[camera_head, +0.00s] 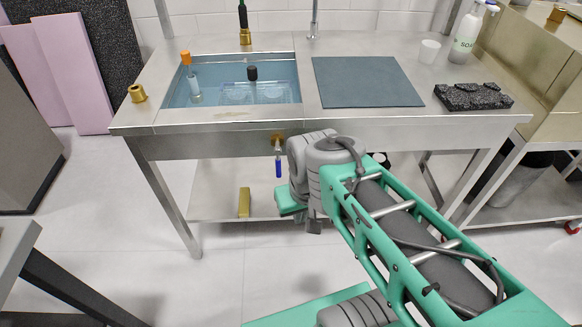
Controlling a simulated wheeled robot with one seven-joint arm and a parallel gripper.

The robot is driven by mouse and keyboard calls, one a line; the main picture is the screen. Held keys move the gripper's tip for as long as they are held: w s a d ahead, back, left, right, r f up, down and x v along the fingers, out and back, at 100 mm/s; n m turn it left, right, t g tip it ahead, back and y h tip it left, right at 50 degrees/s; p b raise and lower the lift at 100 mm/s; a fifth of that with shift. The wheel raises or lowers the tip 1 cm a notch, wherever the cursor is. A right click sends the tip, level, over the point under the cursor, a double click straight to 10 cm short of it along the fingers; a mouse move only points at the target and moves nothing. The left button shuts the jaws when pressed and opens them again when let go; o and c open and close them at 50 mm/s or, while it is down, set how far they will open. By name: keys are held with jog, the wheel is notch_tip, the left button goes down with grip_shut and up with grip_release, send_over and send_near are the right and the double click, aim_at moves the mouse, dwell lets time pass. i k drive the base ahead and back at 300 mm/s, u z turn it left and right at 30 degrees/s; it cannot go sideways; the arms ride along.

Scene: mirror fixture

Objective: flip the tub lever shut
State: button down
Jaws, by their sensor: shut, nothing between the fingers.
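The blue-handled lever (278,165) hangs straight down from a brass fitting (277,138) on the front apron of the steel sink bench, below the tub. The tub (178,101) is a sunken basin with bluish contents. My gripper (313,226) is low in front of the bench, right of and below the lever. It is shut and empty, with a visible gap in the picture between it and the lever. My grey wrist and green arm hide much of it, so its fingertips are hard to make out.
An orange-topped bottle (190,80) and a black-capped item (252,74) stand in the tub. A grey mat (365,82), black sponge block (472,97), white cup (429,51) and soap bottle (466,35) are on the right. A yellow block (244,203) sits on the lower shelf.

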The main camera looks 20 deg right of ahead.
aim_at(278, 165)
jog(key=k, duration=1.25)
jog(key=u, duration=0.45)
jog(key=i, duration=1.4)
jog(key=u, duration=0.2)
